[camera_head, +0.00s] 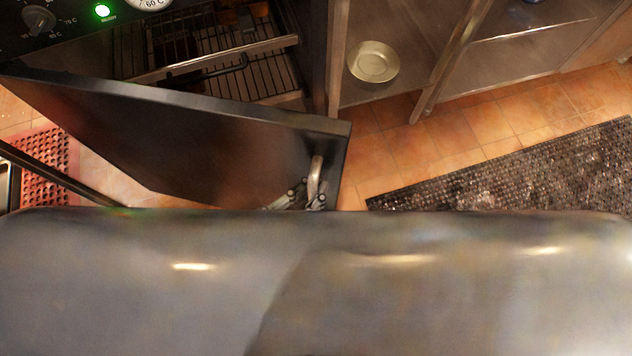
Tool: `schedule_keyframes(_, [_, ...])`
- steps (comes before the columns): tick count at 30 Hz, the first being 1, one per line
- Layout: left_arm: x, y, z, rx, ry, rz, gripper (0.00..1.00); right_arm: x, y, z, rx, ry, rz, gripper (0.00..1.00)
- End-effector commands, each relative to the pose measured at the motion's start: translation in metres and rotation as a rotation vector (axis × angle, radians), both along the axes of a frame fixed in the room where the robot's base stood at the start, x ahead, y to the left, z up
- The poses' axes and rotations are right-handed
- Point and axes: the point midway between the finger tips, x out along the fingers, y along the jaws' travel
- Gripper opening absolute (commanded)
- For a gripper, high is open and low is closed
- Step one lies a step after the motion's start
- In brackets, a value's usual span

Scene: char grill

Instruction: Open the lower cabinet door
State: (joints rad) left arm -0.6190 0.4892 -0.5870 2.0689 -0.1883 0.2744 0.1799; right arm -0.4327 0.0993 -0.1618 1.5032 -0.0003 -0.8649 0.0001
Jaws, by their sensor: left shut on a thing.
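The dark cabinet door (200,145) stands swung out from the front of the unit, below the control panel. Its hinged side is at the left and its free edge is at the right. A light metal handle (316,172) sits near the free edge. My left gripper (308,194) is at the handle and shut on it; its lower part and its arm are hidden. The cabinet interior (210,75) shows wire racks behind the door. My right gripper is not in view.
A control panel with a knob (39,19) and a green light (103,11) is above the door. A pale round dish (373,62) sits on a shelf at the right. A dark mat (530,170) and a red mat (45,165) lie on the tiled floor. A large grey surface fills the bottom.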

Motion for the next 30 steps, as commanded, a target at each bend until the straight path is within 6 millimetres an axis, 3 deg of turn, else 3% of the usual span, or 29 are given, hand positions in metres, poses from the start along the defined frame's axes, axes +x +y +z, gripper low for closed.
schedule_keyframes(2, [0.003,0.003,0.001,0.002,-0.006,0.005,0.00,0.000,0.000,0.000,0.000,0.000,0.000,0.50])
schedule_keyframes(3, [0.003,0.003,0.001,0.002,-0.006,0.006,0.13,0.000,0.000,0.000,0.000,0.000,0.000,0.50])
schedule_keyframes(6, [0.003,0.003,0.001,0.001,-0.006,0.005,0.34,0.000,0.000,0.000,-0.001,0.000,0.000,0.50])
schedule_keyframes(23, [0.000,0.002,0.000,0.001,-0.001,0.002,0.34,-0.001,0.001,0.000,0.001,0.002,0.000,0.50])
schedule_keyframes(30, [-0.021,0.023,-0.001,0.002,0.005,0.002,0.34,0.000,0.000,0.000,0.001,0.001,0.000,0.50])
